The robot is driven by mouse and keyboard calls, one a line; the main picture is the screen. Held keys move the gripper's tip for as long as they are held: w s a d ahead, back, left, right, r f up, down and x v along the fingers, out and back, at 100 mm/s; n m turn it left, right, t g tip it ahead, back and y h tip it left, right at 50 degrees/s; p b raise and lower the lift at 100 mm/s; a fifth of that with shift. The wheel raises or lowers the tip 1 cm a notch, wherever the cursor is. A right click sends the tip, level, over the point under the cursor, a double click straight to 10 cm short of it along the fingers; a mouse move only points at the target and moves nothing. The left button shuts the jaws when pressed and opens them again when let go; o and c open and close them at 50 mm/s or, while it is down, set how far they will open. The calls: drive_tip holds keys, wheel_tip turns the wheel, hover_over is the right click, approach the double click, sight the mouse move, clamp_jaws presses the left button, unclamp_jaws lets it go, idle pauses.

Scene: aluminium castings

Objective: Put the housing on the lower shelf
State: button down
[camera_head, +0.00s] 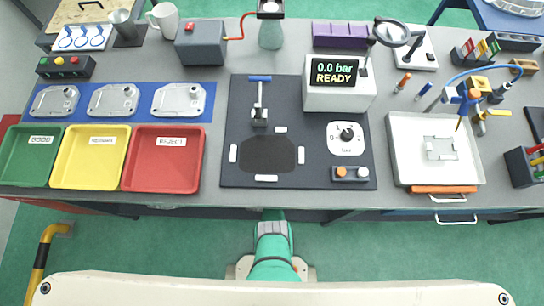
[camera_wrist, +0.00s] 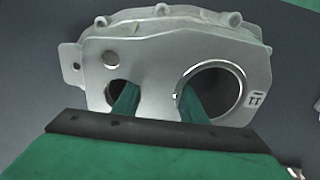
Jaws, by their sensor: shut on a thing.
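The housing (camera_wrist: 160,62), a grey aluminium casting with a large round bore, smaller holes and bolt lugs along its far edge, fills the upper middle of the wrist view. My gripper (camera_wrist: 157,98) is shut on it; its two green fingers reach to the smaller hole at left and the large bore at right. How deep the fingertips sit is hidden. A dark grey surface lies behind the housing. In the head view my green arm reaches forward to the bench's front edge, and neither my gripper nor the housing shows there. I cannot make out the lower shelf.
The bench top (camera_head: 215,185) is crowded. Along its front are green (camera_head: 8,172), yellow (camera_head: 58,180) and red (camera_head: 130,182) trays, a dark test plate (camera_head: 300,180) and a white tray (camera_head: 398,165). Similar castings (camera_head: 112,99) lie on a blue mat (camera_head: 208,98).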

drive_tip(key=shift+f, duration=0.6)
drive_tip(key=shift+w+f, duration=0.1)
drive_tip(key=c, duration=1.2)
unclamp_jaws()
drive_tip(key=shift+o, duration=0.5)
drive_tip(key=shift+s, duration=0.2)
drive_tip(key=shift+r, duration=6.1)
